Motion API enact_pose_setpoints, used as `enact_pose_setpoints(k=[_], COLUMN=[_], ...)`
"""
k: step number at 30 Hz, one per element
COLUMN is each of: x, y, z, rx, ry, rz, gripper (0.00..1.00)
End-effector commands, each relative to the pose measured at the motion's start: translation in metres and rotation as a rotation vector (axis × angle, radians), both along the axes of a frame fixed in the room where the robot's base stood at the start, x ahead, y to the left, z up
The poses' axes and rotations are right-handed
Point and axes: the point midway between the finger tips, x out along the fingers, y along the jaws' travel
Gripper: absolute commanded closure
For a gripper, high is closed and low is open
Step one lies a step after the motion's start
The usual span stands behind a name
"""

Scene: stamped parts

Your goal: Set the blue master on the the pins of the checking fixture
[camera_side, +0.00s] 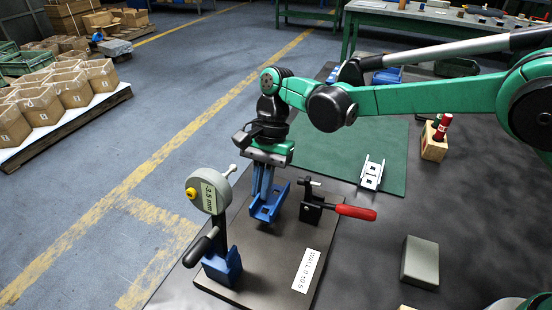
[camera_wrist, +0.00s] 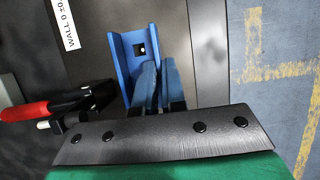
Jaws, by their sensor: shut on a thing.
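The blue master (camera_side: 266,212) is a short channel-shaped part, low over the checking fixture (camera_side: 248,268), between the dial gauge and the clamp. My gripper (camera_side: 262,190) points down and is shut on one wall of the blue master. In the wrist view, the fingers (camera_wrist: 158,82) grip the master's right wall, and its floor (camera_wrist: 135,68) shows a dark square hole with a small light spot inside. The fixture's pins cannot be made out; I cannot tell whether the master touches the plate.
A dial gauge (camera_side: 209,193) stands at the fixture's left and a red-handled clamp (camera_side: 355,212) at its right, close to the master. A grey block (camera_side: 420,262) lies to the right. A pale metal channel (camera_side: 372,172) lies on a green mat (camera_side: 325,158) behind.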

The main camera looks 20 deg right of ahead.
Motion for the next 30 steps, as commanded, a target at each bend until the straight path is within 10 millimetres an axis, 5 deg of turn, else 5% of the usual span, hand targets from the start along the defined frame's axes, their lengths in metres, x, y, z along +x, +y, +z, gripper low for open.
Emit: enact_pose_setpoints(k=[30], x=[0.000], y=[0.000], z=[-0.012], rx=[0.000], ry=[0.000], rz=[0.000], gripper=[1.00])
